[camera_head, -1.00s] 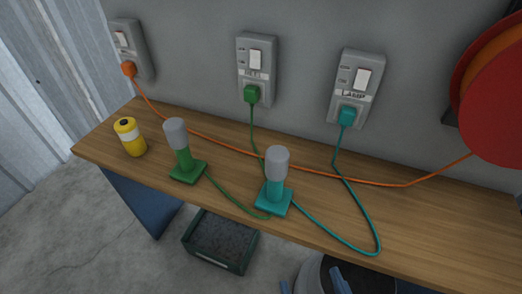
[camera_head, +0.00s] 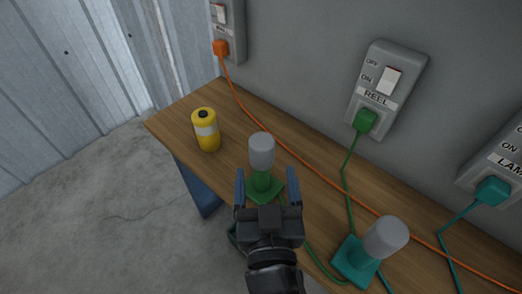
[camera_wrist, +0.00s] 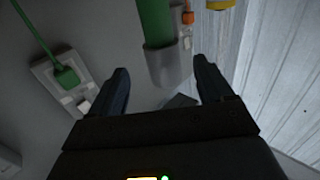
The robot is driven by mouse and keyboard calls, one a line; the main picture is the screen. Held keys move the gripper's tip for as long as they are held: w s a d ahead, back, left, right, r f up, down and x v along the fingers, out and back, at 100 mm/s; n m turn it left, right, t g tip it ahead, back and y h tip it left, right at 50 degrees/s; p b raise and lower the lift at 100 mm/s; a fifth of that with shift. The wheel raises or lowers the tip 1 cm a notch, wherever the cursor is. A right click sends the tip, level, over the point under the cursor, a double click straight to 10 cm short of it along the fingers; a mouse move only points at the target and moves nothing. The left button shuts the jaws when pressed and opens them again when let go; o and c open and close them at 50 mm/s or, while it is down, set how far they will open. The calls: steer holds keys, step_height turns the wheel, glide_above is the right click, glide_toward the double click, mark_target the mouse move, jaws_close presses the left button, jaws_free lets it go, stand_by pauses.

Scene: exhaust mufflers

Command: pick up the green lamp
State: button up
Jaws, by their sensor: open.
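The green lamp (camera_head: 262,178) stands upright on the wooden bench, with a grey head, green stem and square green base. My gripper (camera_head: 267,178) is open, its fingers on the left and right of the lamp's lower part in the head view. In the wrist view the green stem and grey head (camera_wrist: 168,66) appear upside down, between the open fingers (camera_wrist: 160,68). I see no finger closed on the lamp. My gripper hides part of its base.
A teal lamp (camera_head: 382,240) stands to the right on the bench (camera_head: 300,155). A yellow and white cylinder (camera_head: 206,130) stands to the left. Orange (camera_head: 290,150), green (camera_head: 343,185) and teal cables cross the bench. Wall switch boxes (camera_head: 388,85) are behind.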

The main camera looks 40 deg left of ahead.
steer(key=p+x, duration=0.1)
steer(key=x, duration=0.6)
steer(key=shift+s+a, duration=0.15)
steer(key=shift+a, duration=0.05)
steer(key=shift+w+a+f+p, duration=0.1)
steer(key=shift+w+a+p, duration=0.15)
steer(key=shift+w+p, duration=0.1)
jaws_close()
